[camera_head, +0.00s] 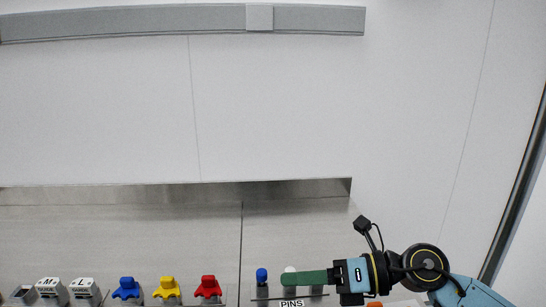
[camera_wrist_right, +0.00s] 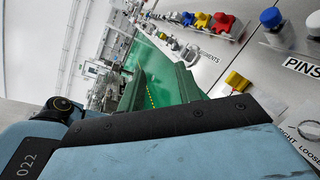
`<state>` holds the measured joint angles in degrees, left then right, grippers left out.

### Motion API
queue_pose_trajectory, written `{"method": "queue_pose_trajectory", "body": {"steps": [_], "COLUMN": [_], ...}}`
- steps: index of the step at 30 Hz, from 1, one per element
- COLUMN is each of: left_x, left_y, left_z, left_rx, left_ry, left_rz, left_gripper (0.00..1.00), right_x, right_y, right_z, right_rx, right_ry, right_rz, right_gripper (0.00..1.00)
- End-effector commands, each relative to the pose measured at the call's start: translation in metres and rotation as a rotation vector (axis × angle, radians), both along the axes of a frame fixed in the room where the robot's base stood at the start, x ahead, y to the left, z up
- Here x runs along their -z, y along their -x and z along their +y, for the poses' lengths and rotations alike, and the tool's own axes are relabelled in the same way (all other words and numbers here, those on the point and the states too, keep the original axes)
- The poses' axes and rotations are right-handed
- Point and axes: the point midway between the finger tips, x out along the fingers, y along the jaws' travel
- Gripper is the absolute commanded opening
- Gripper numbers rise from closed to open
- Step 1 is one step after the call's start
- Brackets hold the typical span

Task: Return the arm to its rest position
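My right arm comes in from the lower right in the head view. Its gripper (camera_head: 285,279) points left, with dark green fingers above the pins area, in front of a white-topped pin (camera_head: 290,269). In the right wrist view the two green fingers (camera_wrist_right: 160,75) stand apart with only green floor visible between them, so the gripper is open and empty. My left arm and gripper are not in view.
A blue-topped pin (camera_head: 261,275) stands just left of the fingers, near the PINS label (camera_head: 291,303). Blue (camera_head: 127,289), yellow (camera_head: 167,289) and red (camera_head: 208,288) parts and white guide blocks (camera_head: 84,289) line the bench's front. The bench surface (camera_head: 120,235) behind is clear.

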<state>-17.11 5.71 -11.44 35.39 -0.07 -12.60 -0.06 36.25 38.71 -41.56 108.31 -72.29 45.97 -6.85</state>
Motion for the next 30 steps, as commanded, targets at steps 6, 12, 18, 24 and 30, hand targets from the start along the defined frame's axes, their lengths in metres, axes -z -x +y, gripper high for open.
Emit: {"method": "queue_pose_trajectory", "body": {"steps": [6, 12, 18, 24, 30], "left_x": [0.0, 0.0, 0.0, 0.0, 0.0], "left_y": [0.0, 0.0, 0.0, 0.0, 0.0], "left_z": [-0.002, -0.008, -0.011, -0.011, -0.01], "left_rx": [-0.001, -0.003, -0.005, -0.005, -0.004], "left_ry": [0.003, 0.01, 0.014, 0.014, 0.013], "left_rz": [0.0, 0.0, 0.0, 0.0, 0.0], "left_gripper": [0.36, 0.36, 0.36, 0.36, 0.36], "right_x": [-0.052, -0.048, 0.022, 0.125, 0.194], "right_y": [-0.004, -0.027, -0.024, 0.032, 0.113], "right_z": [0.006, -0.047, -0.114, -0.161, -0.175], "right_rx": [0.271, 0.628, 1.062, 1.548, 1.937], "right_ry": [-0.572, -0.993, -1.283, -1.403, -1.356], "right_rz": [0.256, 0.585, 0.978, 1.402, 1.736], "right_gripper": [0.35, 0.35, 0.35, 0.35, 0.35]}}
